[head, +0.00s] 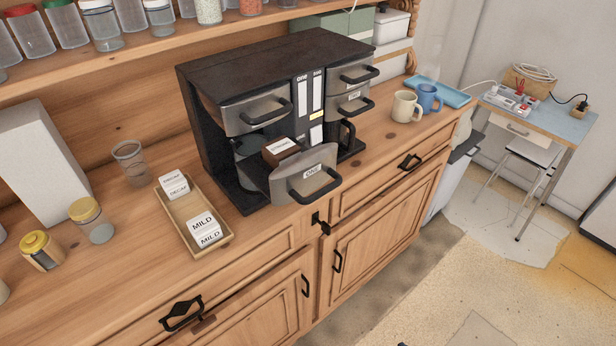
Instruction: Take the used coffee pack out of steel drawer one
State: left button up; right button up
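The black and steel coffee machine (240,70) stands on the wooden dresser top. Its lower steel drawer labelled "ONE" (318,178) is pulled out toward the front, with a black bar handle on its face. A dark brown coffee pack (281,151) with a white label sits in or over the open drawer, behind the front panel; its lower part is hidden. The label's text is too small to read. Neither of my grippers shows in the head view.
A wooden tray (187,223) left of the machine holds white packs marked "DECAF" (174,184) and "MILD" (204,231). A glass (131,163) and yellow-lidded jars (92,220) stand further left. Cream (404,107) and blue (428,98) mugs stand right. Counter before the tray is clear.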

aim_at(281, 149)
jog(key=k+j+u, duration=0.1)
jog(key=k+j, duration=0.3)
jog(key=j, duration=0.55)
jog(key=k+j+u, duration=0.1)
jog(key=j, duration=0.45)
jog(key=i+j, duration=0.1)
jog(key=j, duration=0.4)
jog(key=i+j+u, duration=0.1)
jog(key=j, duration=0.35)
